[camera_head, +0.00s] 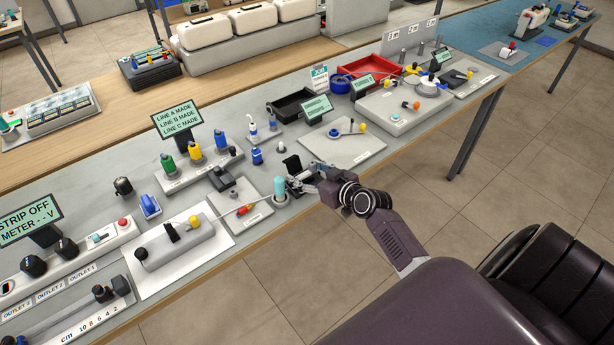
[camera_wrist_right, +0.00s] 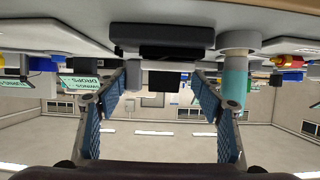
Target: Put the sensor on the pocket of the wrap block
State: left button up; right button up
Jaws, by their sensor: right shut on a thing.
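My right gripper (camera_head: 300,180) is low over the bench's front part, beside a teal cylinder (camera_head: 280,186) on a grey base. A black block (camera_head: 292,162) stands just beyond it and looks like the wrap block; its pocket is not clear. In the right wrist view, which is upside down, my right gripper (camera_wrist_right: 163,84) has its fingers on both sides of a small grey-and-black piece (camera_wrist_right: 153,76), apparently the sensor. A wide dark body (camera_wrist_right: 163,36) is close above that piece in the picture. I cannot tell whether they touch. My left gripper is not in view.
The teal cylinder stands close beside the right fingers in the wrist view (camera_wrist_right: 235,84). A grey plate (camera_head: 340,150) with a yellow-ended tool lies to the right. The bench's front edge is close by.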

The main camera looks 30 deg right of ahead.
jog(key=shift+f, duration=0.55)
jog(key=shift+f, duration=0.1)
